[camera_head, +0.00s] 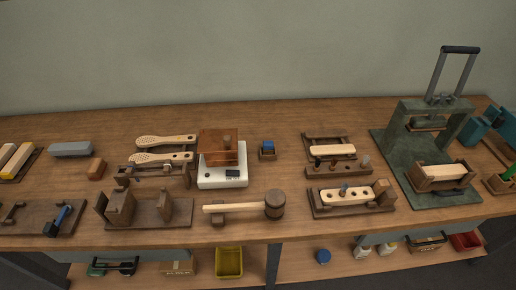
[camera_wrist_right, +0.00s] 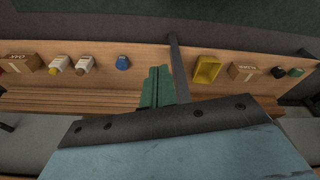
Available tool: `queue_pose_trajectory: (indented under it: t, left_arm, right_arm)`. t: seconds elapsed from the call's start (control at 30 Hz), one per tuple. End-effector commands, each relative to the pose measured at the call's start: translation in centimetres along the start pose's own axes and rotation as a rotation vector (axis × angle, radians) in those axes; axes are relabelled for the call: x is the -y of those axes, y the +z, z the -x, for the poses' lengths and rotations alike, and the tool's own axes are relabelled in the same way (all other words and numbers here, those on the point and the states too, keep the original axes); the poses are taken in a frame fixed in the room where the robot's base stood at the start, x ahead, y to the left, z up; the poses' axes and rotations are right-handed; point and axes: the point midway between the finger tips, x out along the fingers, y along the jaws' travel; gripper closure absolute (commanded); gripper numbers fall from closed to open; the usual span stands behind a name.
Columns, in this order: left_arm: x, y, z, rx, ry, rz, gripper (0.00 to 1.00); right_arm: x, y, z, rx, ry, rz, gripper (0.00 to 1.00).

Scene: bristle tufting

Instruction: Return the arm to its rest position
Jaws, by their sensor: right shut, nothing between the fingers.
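My right gripper (camera_wrist_right: 157,72) shows in the right wrist view. Its green fingers are together with nothing between them, in front of the dark screwed plate and blue-grey body of my wrist. The lower shelf (camera_wrist_right: 215,98) under the bench lies behind the fingertips, which look clear of it. Neither of my arms nor grippers shows in the head view, so my left gripper is unseen. No arm is over the bench top there.
The bench holds a mallet (camera_head: 273,205), a scale (camera_head: 222,178), a drilled block (camera_head: 347,194) and a green press (camera_head: 426,150). On the shelf are a yellow bin (camera_wrist_right: 207,69), a blue round item (camera_wrist_right: 123,63) and boxes. A dark bench leg (camera_wrist_right: 178,65) stands close beside the fingers in view.

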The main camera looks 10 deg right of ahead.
Motion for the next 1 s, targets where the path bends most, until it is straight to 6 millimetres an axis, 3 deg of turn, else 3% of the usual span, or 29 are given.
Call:
queue_pose_trajectory:
  t: [0.03,0.2,0.33,0.5,0.67,1.0]
  left_arm:
    - [0.0,0.1,-0.9,0.001,0.0,0.0,0.45]
    - [-0.1,0.4,-2.4,0.002,0.0,0.0,0.45]
    - [-0.1,0.5,-3.4,0.003,0.0,0.0,0.45]
    - [-0.1,0.6,-4.3,0.003,0.0,0.0,0.45]
    - [-0.1,0.6,-4.5,0.003,0.0,0.0,0.45]
    - [-0.1,0.6,-4.5,0.003,0.0,0.0,0.45]
  right_arm:
    - [0.1,1.9,-2.5,0.018,-0.001,0.002,1.0]
    - [0.4,7.7,-8.4,0.051,-0.005,0.011,1.0]
    - [0.5,12.3,-11.5,0.074,-0.007,0.016,1.0]
    - [0.5,16.6,-13.5,0.093,-0.008,0.022,1.0]
    - [0.5,18.4,-13.9,0.1,-0.009,0.024,1.0]
    - [0.5,18.5,-14.0,0.1,-0.009,0.024,1.0]
